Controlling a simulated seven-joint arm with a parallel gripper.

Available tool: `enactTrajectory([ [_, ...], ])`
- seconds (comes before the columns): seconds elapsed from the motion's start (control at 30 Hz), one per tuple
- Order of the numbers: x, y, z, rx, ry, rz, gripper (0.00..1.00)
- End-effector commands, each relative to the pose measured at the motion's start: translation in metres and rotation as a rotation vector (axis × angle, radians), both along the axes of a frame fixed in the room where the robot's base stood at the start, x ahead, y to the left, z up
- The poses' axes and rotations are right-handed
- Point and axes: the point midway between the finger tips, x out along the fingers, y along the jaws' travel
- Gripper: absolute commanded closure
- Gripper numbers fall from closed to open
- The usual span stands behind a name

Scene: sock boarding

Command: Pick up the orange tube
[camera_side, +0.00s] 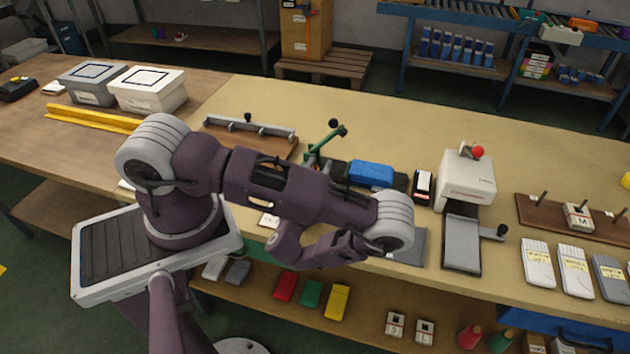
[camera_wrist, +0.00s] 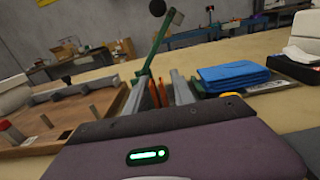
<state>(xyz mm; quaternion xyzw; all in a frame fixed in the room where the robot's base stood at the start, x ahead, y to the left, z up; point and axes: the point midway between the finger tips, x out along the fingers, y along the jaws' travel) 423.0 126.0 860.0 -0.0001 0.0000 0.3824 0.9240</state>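A narrow, upright orange thing (camera_wrist: 158,94), which may be the orange tube, shows in the wrist view beside the base of a green lever device (camera_wrist: 158,48). Its full shape is hidden. In the side view the green lever device (camera_side: 327,143) stands on the table behind my arm, with only a small orange-red bit near it. My gripper (camera_wrist: 158,90) shows in the wrist view as two grey fingers set apart, with the orange thing seen in the gap. I cannot tell how far beyond the fingertips it is, and no grip on it shows.
A folded blue packet (camera_side: 371,173) lies right of the lever device. A wooden board with a grey rail (camera_side: 249,128) lies to its left. A white press with a red knob (camera_side: 467,180) stands further right. The table behind the lever device is clear.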

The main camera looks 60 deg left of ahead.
Motion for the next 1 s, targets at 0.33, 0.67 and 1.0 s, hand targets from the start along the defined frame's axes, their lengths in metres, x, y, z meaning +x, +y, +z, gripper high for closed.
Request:
enactTrajectory([
  [0.33,0.000,0.000,0.000,0.000,0.000,0.001,1.00],
  [0.67,0.000,0.000,0.040,0.001,0.001,0.001,1.00],
  [1.0,0.010,-0.012,0.097,-0.003,-0.004,-0.024,1.00],
])
